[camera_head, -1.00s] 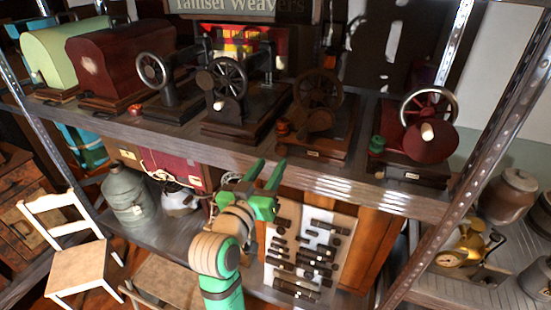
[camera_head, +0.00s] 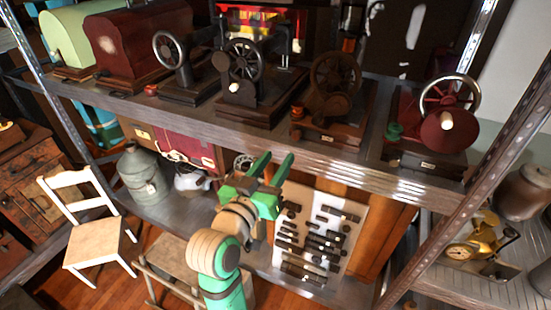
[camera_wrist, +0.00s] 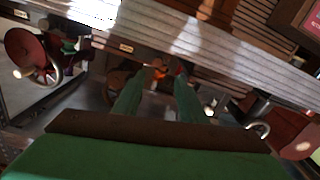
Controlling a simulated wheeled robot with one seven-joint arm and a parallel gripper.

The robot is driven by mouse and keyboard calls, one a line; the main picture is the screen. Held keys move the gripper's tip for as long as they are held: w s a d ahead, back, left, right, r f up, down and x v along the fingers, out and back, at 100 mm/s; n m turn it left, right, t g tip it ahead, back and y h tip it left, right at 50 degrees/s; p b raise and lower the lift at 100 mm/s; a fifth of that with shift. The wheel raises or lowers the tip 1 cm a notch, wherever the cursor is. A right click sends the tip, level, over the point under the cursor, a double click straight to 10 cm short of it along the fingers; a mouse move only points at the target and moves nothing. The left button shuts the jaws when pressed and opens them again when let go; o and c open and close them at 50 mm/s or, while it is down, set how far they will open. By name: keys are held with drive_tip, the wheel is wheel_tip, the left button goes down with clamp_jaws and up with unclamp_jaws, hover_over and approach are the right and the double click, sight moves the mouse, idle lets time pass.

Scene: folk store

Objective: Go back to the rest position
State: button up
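My gripper (camera_head: 272,165) is green and shows in the middle of the head view, in front of the metal shelf's upper board. Its two fingers are spread apart with nothing between them. In the wrist view the two green fingers (camera_wrist: 156,95) also stand apart and empty, with the shelf's edge beyond them. My arm hangs below the gripper, bent at a round grey-banded joint. Whether the fingers touch the shelf edge cannot be told for sure; they look apart from it.
The upper shelf (camera_head: 340,162) holds several old sewing machines, one with a red wheel (camera_head: 447,118). A panel of dark bars (camera_head: 318,235) and a grey can (camera_head: 143,178) are on the lower shelf. A white chair (camera_head: 92,232) and a bench stand on the floor at left.

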drive_tip(key=s+f+n+y, duration=0.3)
drive_tip(key=s+f, duration=0.4)
drive_tip(key=f, duration=0.5)
drive_tip(key=s+f+n+y, duration=0.25)
drive_tip(key=s+f, duration=0.45)
drive_tip(key=f, duration=0.6)
drive_tip(key=s+d+f+m, duration=0.1)
drive_tip(key=s+f, duration=0.1)
drive_tip(key=s, duration=1.1)
drive_tip(key=s+d+f+m+g+y, duration=0.1)
drive_tip(key=s+f+m, duration=0.1)
drive_tip(key=s, duration=1.1)
drive_tip(key=shift+f, duration=0.4)
